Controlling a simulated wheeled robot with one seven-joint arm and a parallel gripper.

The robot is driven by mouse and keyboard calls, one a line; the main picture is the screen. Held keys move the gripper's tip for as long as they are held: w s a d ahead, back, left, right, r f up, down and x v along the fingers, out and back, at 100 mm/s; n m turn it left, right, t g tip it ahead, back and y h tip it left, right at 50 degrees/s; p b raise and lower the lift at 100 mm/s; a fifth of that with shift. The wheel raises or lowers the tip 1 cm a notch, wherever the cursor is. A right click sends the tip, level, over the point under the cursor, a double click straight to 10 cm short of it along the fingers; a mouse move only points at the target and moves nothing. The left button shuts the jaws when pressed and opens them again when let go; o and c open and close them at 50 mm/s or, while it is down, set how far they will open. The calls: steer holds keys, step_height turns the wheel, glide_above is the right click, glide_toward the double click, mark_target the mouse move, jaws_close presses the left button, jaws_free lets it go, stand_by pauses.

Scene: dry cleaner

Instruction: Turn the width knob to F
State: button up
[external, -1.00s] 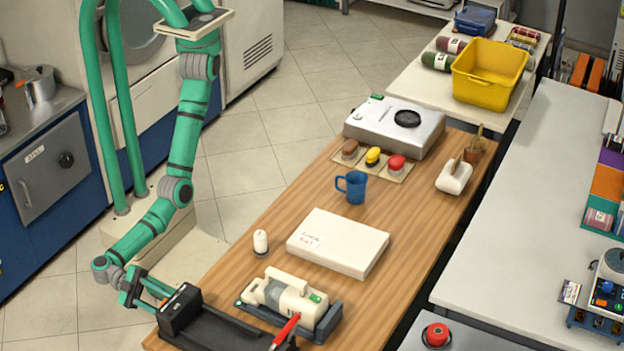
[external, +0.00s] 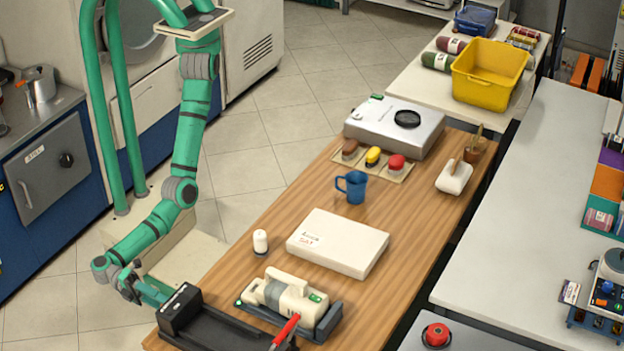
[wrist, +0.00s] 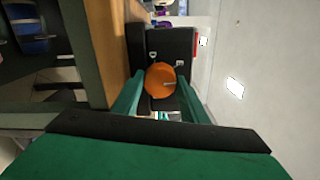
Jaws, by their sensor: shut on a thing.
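The width knob (wrist: 160,80) is orange and round, on the end face of a black device (wrist: 178,52). Letters are printed around it; one at the left looks like D, and one at the upper right is hard to read. A small pale mark shows on the knob's lower right. My gripper (wrist: 157,98) has its two green fingers on either side of the knob, shut on it. In the external view my gripper (external: 158,293) is at the near end of the black device (external: 180,308), and the knob is hidden there.
A cream machine (external: 287,297) in a dark tray sits right beside the device, with a red-handled tool (external: 286,331) in front. A white candle-like object (external: 260,241), a white box (external: 338,243) and a blue mug (external: 353,187) stand further back on the wooden table (external: 235,250).

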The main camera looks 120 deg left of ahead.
steer(key=shift+m, duration=3.8)
steer(key=o, duration=1)
steer(key=shift+o, duration=0.2)
steer(key=s, duration=1.1)
